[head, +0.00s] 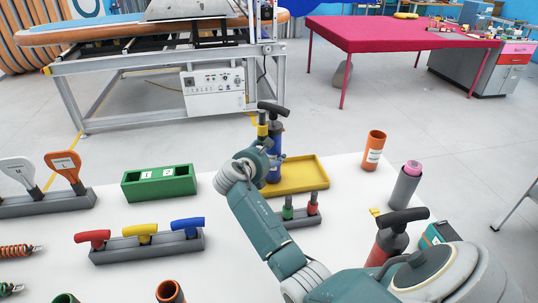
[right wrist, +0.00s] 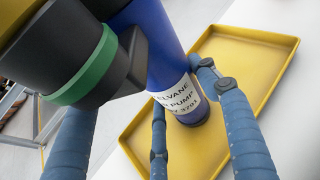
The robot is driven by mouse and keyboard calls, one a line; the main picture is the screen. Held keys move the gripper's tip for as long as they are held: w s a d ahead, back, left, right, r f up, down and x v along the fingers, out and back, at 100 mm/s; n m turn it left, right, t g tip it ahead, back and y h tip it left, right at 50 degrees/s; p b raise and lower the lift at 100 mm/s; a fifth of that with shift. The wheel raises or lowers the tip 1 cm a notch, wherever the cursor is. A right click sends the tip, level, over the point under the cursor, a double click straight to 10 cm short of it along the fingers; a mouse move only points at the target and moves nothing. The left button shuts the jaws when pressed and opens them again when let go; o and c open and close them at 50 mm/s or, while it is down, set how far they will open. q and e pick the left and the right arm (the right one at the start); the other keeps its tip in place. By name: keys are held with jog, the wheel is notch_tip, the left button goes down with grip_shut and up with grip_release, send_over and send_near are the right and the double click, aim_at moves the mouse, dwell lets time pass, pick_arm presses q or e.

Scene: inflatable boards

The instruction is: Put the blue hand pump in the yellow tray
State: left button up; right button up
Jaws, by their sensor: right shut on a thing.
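The blue hand pump (head: 275,150) stands roughly upright with its black T-handle on top. It also shows in the right wrist view (right wrist: 156,45), with a white label near its lower end. My right gripper (head: 262,165) is shut on the pump; its blue-grey fingers (right wrist: 182,110) surround the lower barrel in the right wrist view. The pump's lower end is over the yellow tray (head: 310,175), whose floor and rim also show in the right wrist view (right wrist: 262,70). I cannot tell whether the pump touches the tray floor. My left gripper is not in view.
A grey rack (head: 298,220) with green and red handles stands in front of the tray. An orange cup (head: 374,150) and a grey cylinder (head: 404,187) are to the right, near a red pump (head: 388,240). A green box (head: 158,183) stands left; white table between is clear.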

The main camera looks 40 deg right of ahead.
jog(key=shift+r, duration=0.1)
jog(key=o, duration=1.5)
jog(key=shift+f, duration=0.2)
jog(key=shift+s+a+r, duration=0.1)
jog(key=shift+a+r, duration=0.1)
jog(key=shift+r, duration=0.05)
jog(key=v, duration=1.1)
jog(key=shift+s+a+r, duration=0.1)
jog(key=shift+s+a, duration=0.1)
jog(key=shift+s, duration=0.1)
